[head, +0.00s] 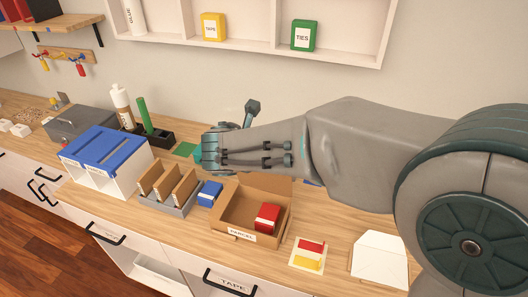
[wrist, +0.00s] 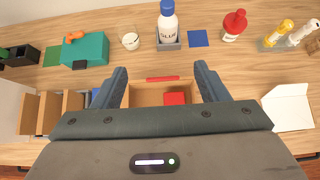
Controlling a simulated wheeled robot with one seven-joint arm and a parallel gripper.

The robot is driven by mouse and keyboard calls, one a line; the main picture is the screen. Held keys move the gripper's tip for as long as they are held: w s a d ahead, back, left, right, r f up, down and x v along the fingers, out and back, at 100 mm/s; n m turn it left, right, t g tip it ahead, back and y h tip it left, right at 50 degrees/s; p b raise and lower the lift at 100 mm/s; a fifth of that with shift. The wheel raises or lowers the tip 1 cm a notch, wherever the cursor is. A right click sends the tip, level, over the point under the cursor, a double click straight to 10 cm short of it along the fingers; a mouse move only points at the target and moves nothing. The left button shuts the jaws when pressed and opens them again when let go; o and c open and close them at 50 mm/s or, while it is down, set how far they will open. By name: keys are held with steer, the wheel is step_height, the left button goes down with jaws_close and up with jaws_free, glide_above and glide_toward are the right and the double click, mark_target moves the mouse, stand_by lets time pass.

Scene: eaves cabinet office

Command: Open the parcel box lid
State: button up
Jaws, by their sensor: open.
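The parcel box (head: 245,237) is a brown cardboard box with a "PARCEL" label on its front, standing on the wooden counter. Its top is open, and a red block (head: 266,217) lies inside. A cardboard panel (head: 272,186), seemingly the lid, stands up at the back edge, partly hidden by my arm. In the wrist view the box's inside (wrist: 146,94) and the red block (wrist: 175,98) show between my fingers. My gripper (wrist: 160,70) is open and empty, above the box. In the head view my arm hides part of the area behind the box.
Left of the box are a blue block (head: 209,193) and a grey rack of brown dividers (head: 168,203). A glue bottle (wrist: 167,25) stands behind.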

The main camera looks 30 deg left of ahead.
steer(key=v, duration=0.5)
steer(key=shift+s+r, duration=0.15)
steer(key=shift+s, duration=0.05)
